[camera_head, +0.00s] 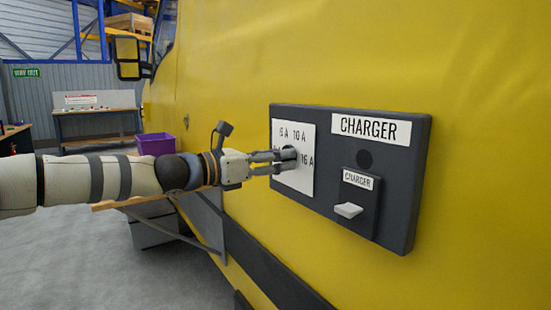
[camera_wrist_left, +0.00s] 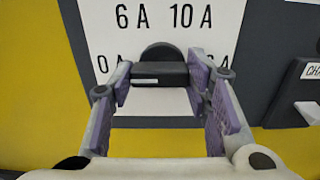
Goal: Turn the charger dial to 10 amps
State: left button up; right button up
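The charger dial (camera_wrist_left: 160,74) is a dark knob with a bar across it, on a white plate (camera_wrist_left: 150,18) marked 6 A and 10 A, with 0 A partly hidden at the left. The bar lies level, and its white mark is on the left half, toward 0 A. My left gripper (camera_head: 290,160) is at the dial, which it largely hides in the head view. In the left wrist view its fingers (camera_wrist_left: 160,80) flank the bar's two ends and appear to touch both. The head view shows 16 A right of the fingers. My right gripper is not in view.
The dark charger panel (camera_head: 405,220) is on a yellow wall (camera_head: 470,60). A switch with a pale lever (camera_head: 348,210) sits right of the dial plate. A purple bin (camera_head: 156,144) and a workbench (camera_head: 97,112) stand farther back. Grey floor is open at the lower left.

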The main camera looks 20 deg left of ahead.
pick_arm(q)
jog(key=c, duration=0.4)
jog(key=m+b, duration=0.4)
jog(key=m, duration=0.7)
jog(key=m+b, duration=0.5)
jog(key=m, duration=0.7)
jog(key=shift+s+d+r+m, duration=0.1)
jog(key=shift+d+m, duration=0.05)
jog(key=shift+m, duration=0.15)
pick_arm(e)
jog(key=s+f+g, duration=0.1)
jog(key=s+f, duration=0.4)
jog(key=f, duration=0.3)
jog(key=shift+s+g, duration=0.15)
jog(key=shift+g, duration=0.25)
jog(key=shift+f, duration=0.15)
pick_arm(q)
jog(key=o, duration=1.2)
jog(key=shift+c, duration=0.2)
